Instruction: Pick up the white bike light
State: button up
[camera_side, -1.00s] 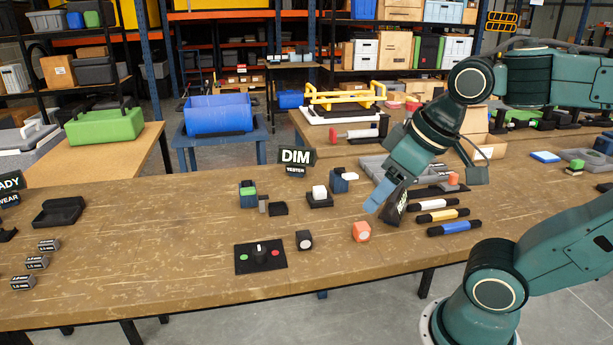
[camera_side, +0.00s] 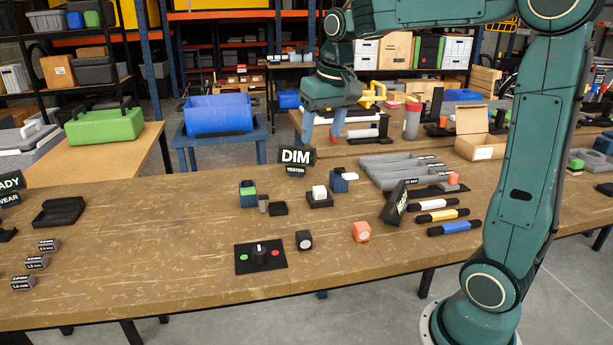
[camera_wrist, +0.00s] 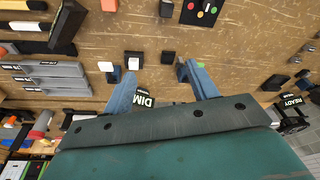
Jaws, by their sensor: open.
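My gripper (camera_side: 321,136) is raised above and behind the light in the side view. Its two blue fingers are apart with nothing between them. The wrist view shows the open fingers (camera_wrist: 162,72) spread over the row of small items, with the sign between them.
A blue holder (camera_side: 338,181) stands close right of the light, and a small black block (camera_side: 278,209) on its left. An orange block (camera_side: 361,231), a dark block (camera_side: 304,240) and a button panel (camera_side: 260,257) lie in front. A grey tray (camera_side: 400,170) is right.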

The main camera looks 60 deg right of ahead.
jog(key=w+d+f+m, duration=0.1)
jog(key=w+d+f, duration=0.2)
jog(key=d, duration=0.2)
jog(key=w+d+f+m+g, duration=0.1)
jog(key=w+d+f, duration=0.2)
jog(key=d, duration=0.3)
jog(key=w+d+f+m+g, duration=0.1)
jog(key=w+d+f+m, duration=0.1)
jog(key=w+d+f, duration=0.2)
jog(key=shift+d+f+y, duration=0.4)
jog(key=shift+d, duration=0.85)
send_over(320, 188)
jog(key=shift+f, duration=4.3)
jog(key=shift+f, duration=0.1)
jog(key=shift+f, duration=2.5)
jog(key=shift+c, duration=0.5)
jog(key=c, duration=1.1)
